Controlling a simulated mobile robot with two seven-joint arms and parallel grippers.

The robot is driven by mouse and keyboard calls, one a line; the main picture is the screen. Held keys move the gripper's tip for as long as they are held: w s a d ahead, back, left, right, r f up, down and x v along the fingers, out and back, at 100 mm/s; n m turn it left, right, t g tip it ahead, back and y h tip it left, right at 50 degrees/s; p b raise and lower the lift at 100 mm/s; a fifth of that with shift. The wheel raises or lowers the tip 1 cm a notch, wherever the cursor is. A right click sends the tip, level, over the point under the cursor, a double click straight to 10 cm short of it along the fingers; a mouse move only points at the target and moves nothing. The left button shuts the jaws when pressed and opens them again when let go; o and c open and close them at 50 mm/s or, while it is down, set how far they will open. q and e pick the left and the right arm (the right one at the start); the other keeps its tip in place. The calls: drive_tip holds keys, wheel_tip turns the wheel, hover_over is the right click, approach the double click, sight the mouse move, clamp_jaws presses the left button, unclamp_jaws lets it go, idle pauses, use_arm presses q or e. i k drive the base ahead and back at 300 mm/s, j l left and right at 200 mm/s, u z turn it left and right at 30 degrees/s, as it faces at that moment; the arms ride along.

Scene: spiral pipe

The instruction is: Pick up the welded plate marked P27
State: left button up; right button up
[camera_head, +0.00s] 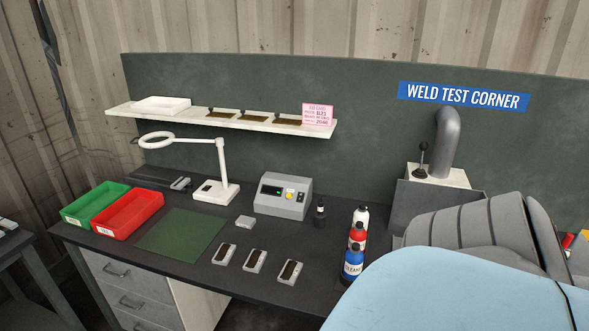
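Three small welded plates with dark centres in pale holders lie in a row near the front of the bench: a left plate (224,255), a middle plate (255,262) and a right plate (289,271). Their markings are too small to read, so I cannot tell which is P27. Several similar dark pieces (250,117) lie on the wall shelf, also without readable marks. Neither of my grippers shows in the head view.
A green tray (73,221) and a red tray (101,229) stand at the left, beside a green mat (180,236). A magnifier lamp (222,165) and grey tester box (284,190) stand behind the plates. Bottles (352,266) stand to their right. A large blue-grey shape blocks the lower right.

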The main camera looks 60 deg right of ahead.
sight(255, 261)
drive_tip(key=z, duration=1.65)
